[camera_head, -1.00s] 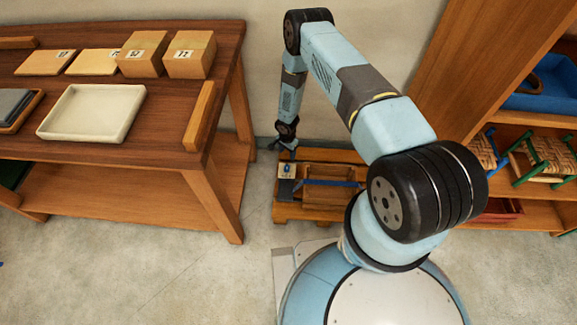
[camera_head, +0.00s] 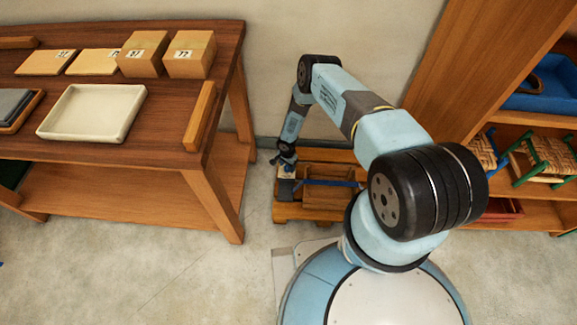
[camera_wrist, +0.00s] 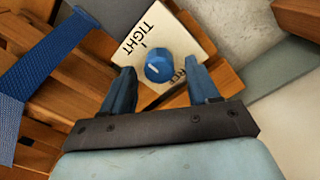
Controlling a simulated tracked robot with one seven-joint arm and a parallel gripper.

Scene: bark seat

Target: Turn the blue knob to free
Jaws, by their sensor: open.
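The blue knob (camera_wrist: 158,67) sits on a cream plate (camera_wrist: 150,38) marked TIGHT, with a second word partly hidden near my right finger. A white pointer line on the knob is aimed toward the TIGHT side. My gripper (camera_wrist: 162,80) is open in the wrist view, with one finger on each side of the knob's near edge; I cannot tell whether they touch it. In the head view my gripper (camera_head: 283,158) is over the left end of the low wooden bench (camera_head: 318,212), where it hides the knob.
A blue woven strap (camera_wrist: 45,55) crosses the wooden slats beside the plate. A table (camera_head: 150,155) with a cream tray (camera_head: 92,137) and several boxes stands left. A shelf (camera_head: 530,120) with small woven stools stands right. Floor is clear in front of the table.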

